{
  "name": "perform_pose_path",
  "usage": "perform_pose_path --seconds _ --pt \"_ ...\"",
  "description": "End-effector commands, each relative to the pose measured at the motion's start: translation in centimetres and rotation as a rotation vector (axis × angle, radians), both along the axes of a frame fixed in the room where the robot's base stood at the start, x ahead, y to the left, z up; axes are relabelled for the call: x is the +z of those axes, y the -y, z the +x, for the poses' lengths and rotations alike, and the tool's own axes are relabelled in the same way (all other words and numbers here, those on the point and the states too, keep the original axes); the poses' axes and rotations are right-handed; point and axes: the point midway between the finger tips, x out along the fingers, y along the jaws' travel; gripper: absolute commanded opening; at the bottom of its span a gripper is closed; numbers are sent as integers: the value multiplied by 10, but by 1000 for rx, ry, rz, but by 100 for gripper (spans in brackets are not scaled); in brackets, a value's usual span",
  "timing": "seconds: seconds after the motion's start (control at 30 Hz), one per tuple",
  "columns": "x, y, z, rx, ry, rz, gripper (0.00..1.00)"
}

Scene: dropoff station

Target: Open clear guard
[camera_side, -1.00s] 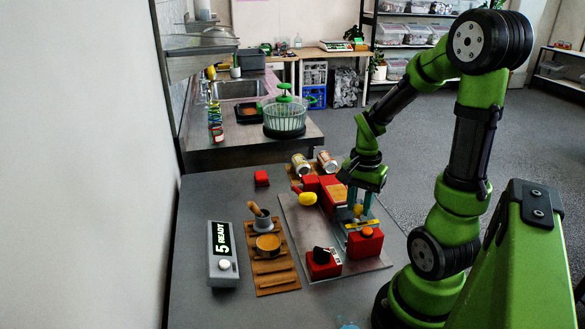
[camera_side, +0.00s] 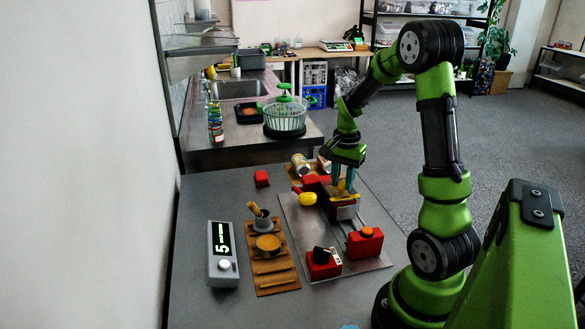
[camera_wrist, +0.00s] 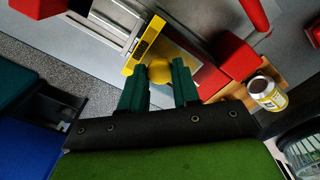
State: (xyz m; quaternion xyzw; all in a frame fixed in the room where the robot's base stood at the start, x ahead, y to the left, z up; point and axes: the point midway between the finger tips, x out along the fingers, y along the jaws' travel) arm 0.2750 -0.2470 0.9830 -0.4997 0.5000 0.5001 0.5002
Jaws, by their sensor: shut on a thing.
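The guard is a yellow-edged slide (camera_side: 345,200) on the metal base plate (camera_side: 300,235); its clear panel is hard to make out. In the side view it sits at the back of its rails, by the red block. In the wrist view its yellow frame (camera_wrist: 187,55) lies beside the red housing (camera_wrist: 238,55). My gripper (camera_side: 343,184) is above the slide with its fingers down. In the wrist view my gripper (camera_wrist: 158,76) is shut on the guard's round yellow knob (camera_wrist: 160,70). The rails (camera_wrist: 118,25) lie bare beyond the frame.
A red box with an orange button (camera_side: 366,240) and a red box with a black top (camera_side: 323,262) stand at the front. A yellow-ended lever (camera_side: 308,198) is left of the slide. Cans (camera_side: 300,164) stand behind. A grey display box (camera_side: 222,255) is at left.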

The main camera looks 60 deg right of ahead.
Motion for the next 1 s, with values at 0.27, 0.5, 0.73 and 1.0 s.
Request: perform_pose_path --seconds 0.27,0.5,0.73,1.0 --pt "1 0 0 1 2 -2 57" --pt "3 0 0 1 1 -1 57" --pt "35 0 1 1 6 -5 57" --pt "102 1 1 1 6 -5 57"
